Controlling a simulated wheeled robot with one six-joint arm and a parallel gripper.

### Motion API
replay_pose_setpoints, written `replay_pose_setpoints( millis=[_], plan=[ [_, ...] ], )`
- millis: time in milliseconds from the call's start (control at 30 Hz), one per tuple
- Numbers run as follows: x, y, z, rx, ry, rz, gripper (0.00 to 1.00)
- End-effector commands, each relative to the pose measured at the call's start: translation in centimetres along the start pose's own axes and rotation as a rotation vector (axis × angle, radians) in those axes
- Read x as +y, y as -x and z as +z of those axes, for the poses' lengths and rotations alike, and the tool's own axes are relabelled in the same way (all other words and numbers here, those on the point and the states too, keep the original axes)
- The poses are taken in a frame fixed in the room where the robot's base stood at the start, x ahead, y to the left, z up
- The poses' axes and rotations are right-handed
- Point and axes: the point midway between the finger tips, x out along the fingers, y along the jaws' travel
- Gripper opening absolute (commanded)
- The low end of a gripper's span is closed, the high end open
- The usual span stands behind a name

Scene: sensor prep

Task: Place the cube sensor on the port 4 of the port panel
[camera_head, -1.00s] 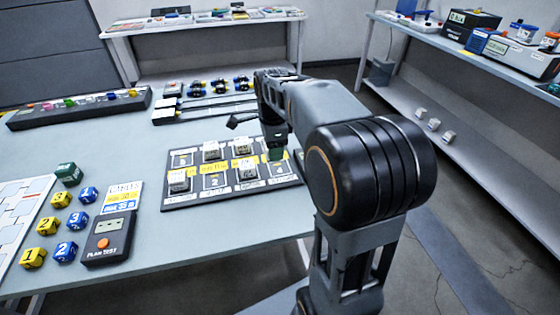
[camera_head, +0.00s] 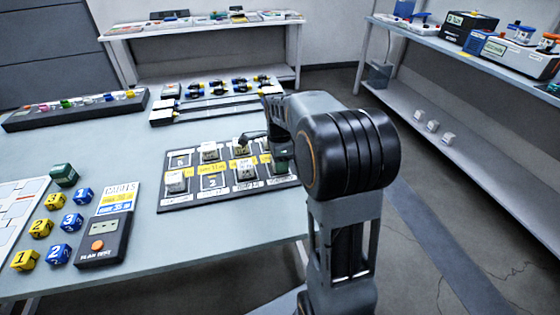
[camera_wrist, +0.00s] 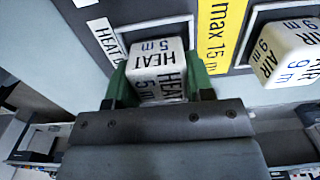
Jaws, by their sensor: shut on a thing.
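The port panel (camera_head: 215,201) is a dark board on the table with yellow strips, white labels and several white cubes on its ports. My gripper (camera_head: 281,163) is at its right end, where the arm partly hides it. In the wrist view my gripper (camera_wrist: 158,88) has its green fingers shut on a white cube sensor (camera_wrist: 160,60) marked "HEAT 5 m". The cube is in or right over a white-framed port beside a "HEAT" label. I cannot tell whether it touches the panel. That port's number is not readable.
A white cube (camera_wrist: 288,52) marked "AIR 9 m" sits on the neighbouring port, past a yellow "max 15 m" strip. Numbered yellow and blue cubes (camera_head: 60,253) and a dark tester (camera_head: 104,240) lie left of the panel. Bare table lies in front of the panel.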

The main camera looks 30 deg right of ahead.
Motion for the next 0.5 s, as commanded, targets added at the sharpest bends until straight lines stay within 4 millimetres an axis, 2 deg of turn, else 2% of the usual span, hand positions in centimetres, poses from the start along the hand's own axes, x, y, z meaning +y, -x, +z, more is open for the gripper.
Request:
replay_pose_setpoints(
  millis=[267,300,500],
  plan=[
    [0.00,-0.31,0.01,0.000,0.000,-0.001,0.21],
    [-0.01,-0.29,0.01,0.000,0.000,-0.001,0.50],
    [0.00,-0.24,0.01,0.000,0.000,-0.001,0.69]
  ],
)
